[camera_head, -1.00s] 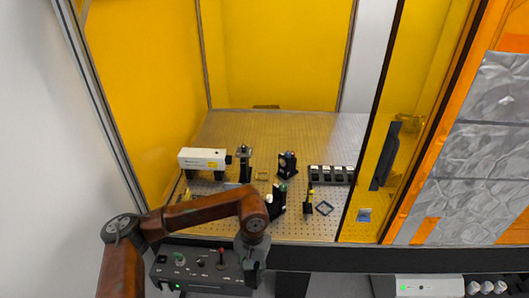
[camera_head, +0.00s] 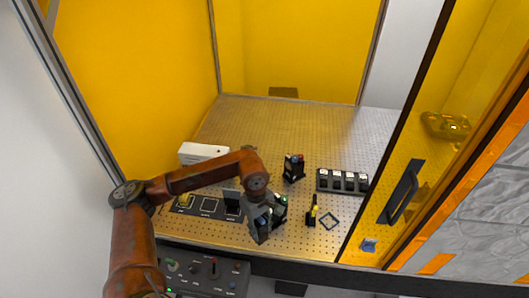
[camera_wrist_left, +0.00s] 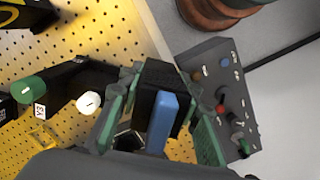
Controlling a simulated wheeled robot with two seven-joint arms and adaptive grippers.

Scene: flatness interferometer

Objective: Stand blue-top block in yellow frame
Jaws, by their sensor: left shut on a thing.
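In the left wrist view, a black block with a blue top (camera_wrist_left: 161,122) sits between the green-edged fingers of my left gripper (camera_wrist_left: 152,105), which is shut on it. In the head view my left gripper (camera_head: 264,224) is low over the front of the perforated board, beside a green-knobbed mount (camera_head: 283,201). A yellow outline (camera_wrist_left: 42,137), which looks like the yellow frame, lies on the board at the lower left of the wrist view. My arm seems to hide the yellow frame in the head view. My right gripper is not in view.
Behind are a red-and-blue-knobbed mount (camera_head: 294,168) and a row of dark blocks (camera_head: 342,181). A black plate (camera_head: 207,206) lies left.

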